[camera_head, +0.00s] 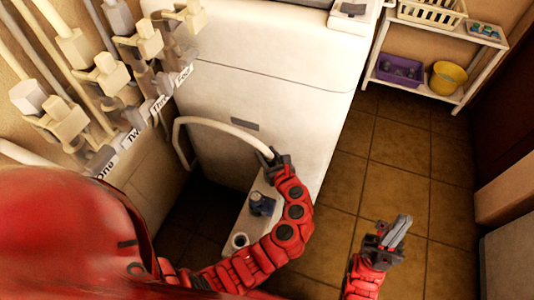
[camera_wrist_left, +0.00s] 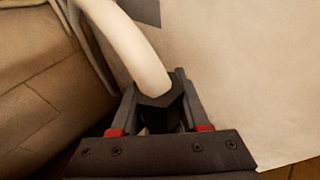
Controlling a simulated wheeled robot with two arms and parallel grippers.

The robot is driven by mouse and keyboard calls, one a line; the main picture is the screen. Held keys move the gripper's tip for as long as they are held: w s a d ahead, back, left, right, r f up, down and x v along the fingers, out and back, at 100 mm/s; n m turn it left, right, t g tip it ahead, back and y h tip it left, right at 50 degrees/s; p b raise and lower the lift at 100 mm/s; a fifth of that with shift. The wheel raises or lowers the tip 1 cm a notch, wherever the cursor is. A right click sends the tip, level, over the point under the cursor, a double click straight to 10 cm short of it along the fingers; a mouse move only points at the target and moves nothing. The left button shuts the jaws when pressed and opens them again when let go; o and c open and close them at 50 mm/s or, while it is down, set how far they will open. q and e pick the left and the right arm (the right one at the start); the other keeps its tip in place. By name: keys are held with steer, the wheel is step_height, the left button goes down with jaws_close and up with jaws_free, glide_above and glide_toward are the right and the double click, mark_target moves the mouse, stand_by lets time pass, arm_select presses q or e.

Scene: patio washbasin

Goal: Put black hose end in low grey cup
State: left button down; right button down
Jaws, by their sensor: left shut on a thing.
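A pale hose (camera_head: 212,121) arches from the wall side across the front of the white appliance. My left gripper (camera_head: 270,157) is shut on the hose's dark end (camera_wrist_left: 160,95), which sits between its fingers in the left wrist view (camera_wrist_left: 160,110). The gripper is above a narrow white ledge (camera_head: 233,224). A small round cup (camera_head: 240,240) with a pale rim and dark inside stands on this ledge, below and left of the gripper and apart from the hose. Its grey colour is hard to confirm. My right gripper (camera_head: 399,230) looks shut and empty over the floor.
A dark blue object (camera_head: 262,204) stands on the ledge near the cup. Labelled valves and pipes (camera_head: 105,75) line the wall at left. A white shelf (camera_head: 425,92) at back right holds a purple basket (camera_head: 399,70) and a yellow bucket (camera_head: 448,77). The tiled floor is clear.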

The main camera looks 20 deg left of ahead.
arm_select(q)
steer(key=shift+f, duration=0.55)
steer(key=c, duration=0.7)
jaws_free()
steer(key=shift+s+d+r, duration=0.15)
steer(key=shift+s+d, duration=0.15)
steer(key=p+v, duration=0.6)
steer(key=v, duration=0.4)
steer(key=shift+s, duration=0.1)
